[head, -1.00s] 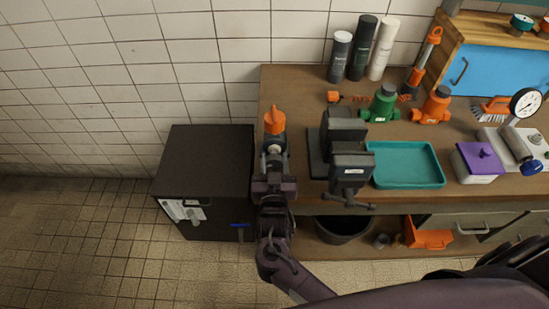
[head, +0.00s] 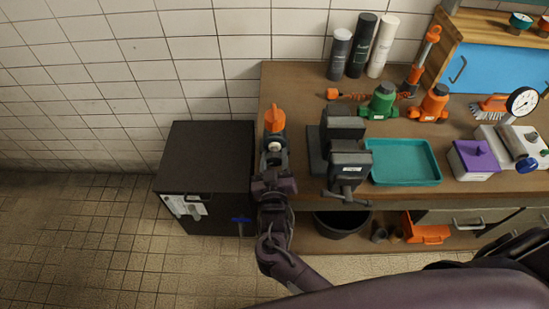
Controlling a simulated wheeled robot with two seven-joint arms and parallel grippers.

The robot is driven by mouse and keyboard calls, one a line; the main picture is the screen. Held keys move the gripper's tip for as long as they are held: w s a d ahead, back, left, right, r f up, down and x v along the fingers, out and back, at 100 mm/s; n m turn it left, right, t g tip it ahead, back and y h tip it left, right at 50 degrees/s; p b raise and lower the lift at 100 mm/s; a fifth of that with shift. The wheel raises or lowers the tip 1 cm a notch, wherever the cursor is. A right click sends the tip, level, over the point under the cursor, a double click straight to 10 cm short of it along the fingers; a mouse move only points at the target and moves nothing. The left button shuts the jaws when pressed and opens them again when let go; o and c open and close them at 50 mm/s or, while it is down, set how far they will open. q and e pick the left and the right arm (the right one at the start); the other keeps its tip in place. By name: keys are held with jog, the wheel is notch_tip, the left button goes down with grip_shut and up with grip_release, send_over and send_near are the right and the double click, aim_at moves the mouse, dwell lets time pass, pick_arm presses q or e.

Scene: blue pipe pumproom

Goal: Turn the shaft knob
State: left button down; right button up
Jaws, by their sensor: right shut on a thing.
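The orange shaft knob (head: 275,118) is at the left front part of the workbench, left of the grey vise. My right gripper (head: 274,136) reaches up to it from the front edge of the bench. Its jaws are shut on the knob, and the orange part sticks out beyond the fingertips. A small pale round part shows between the fingers. The gripper hides the knob's lower part and whatever it is mounted on. My left gripper is not in view.
The grey vise (head: 346,165) stands close on the right, with a teal tray (head: 404,180) beyond it. A black cabinet (head: 208,155) stands close on the left. Bottles, green and orange jacks and a purple-lidded box occupy the bench further right and back.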

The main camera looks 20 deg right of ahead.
jog(key=o, duration=1)
jog(key=shift+s+a+f, duration=0.1)
jog(key=shift+s+a, duration=0.05)
jog(key=shift+s, duration=0.2)
jog(key=b+v, duration=0.2)
jog(key=v, duration=0.5)
